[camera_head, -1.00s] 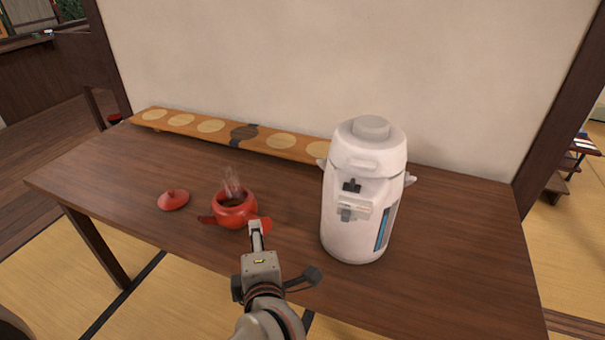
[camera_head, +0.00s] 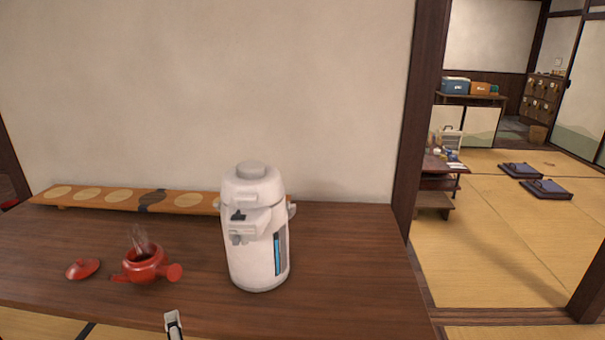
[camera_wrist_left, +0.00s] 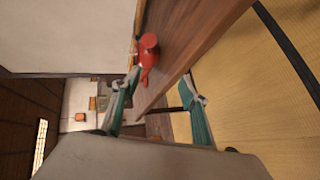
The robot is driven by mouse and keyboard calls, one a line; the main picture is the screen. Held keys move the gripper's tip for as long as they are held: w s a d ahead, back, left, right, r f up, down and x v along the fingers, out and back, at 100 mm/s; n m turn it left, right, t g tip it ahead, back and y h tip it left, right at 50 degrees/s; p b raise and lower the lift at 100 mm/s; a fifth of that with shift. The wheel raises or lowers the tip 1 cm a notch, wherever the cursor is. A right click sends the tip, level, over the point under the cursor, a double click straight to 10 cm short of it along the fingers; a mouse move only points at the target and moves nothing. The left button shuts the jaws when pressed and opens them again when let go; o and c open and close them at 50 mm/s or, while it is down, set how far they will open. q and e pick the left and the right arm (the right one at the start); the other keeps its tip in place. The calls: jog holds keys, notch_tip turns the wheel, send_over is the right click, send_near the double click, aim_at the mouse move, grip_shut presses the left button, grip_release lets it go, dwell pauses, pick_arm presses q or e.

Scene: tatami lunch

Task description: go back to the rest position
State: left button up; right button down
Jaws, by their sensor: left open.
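A red teapot (camera_head: 143,268) stands on the dark wooden table (camera_head: 345,265), with its lid off and steam above it. Its red lid (camera_head: 83,268) lies on the table to its left. My left gripper (camera_head: 173,320) shows only by its tip at the bottom edge of the head view, in front of the teapot and apart from it. In the left wrist view its two teal fingers are spread wide with nothing between them, and the teapot (camera_wrist_left: 148,48) is beyond them. My right gripper is not in view.
A white hot-water dispenser (camera_head: 255,235) stands on the table right of the teapot. A long wooden board with round spots (camera_head: 110,199) lies along the wall. A dark post (camera_head: 422,120) borders an open tatami room (camera_head: 510,240) with floor cushions (camera_head: 546,188) on the right.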

pick_arm(q)
notch_tip(320, 180, up, 11)
jog(key=s+m+t+p, duration=0.1)
jog(key=m+t+p, duration=0.1)
jog(key=m+t, duration=0.7)
jog(key=s+d+f+m+g+h+p, duration=0.1)
jog(key=s+d+f+m+g+h, duration=0.15)
jog(key=d+f+m+h, duration=0.45)
jog(key=s+d+f+m+g+h+p, duration=0.1)
jog(key=s+d+f+m+g+h, duration=0.15)
jog(key=f+m+h, duration=0.55)
jog(key=s+a+f+m+g+y, duration=0.2)
jog(key=s+a+f+g, duration=0.1)
jog(key=f, duration=0.6)
jog(key=s+a+f+m+g+y+p, duration=0.1)
jog(key=s+a+f+m+g+y, duration=0.1)
jog(key=s+f, duration=0.3)
notch_tip(320, 180, down, 5)
jog(key=shift+s+a+r+g+y, duration=0.2)
jog(key=shift+s+a+g+y, duration=0.1)
jog(key=shift+a+g+y, duration=0.3)
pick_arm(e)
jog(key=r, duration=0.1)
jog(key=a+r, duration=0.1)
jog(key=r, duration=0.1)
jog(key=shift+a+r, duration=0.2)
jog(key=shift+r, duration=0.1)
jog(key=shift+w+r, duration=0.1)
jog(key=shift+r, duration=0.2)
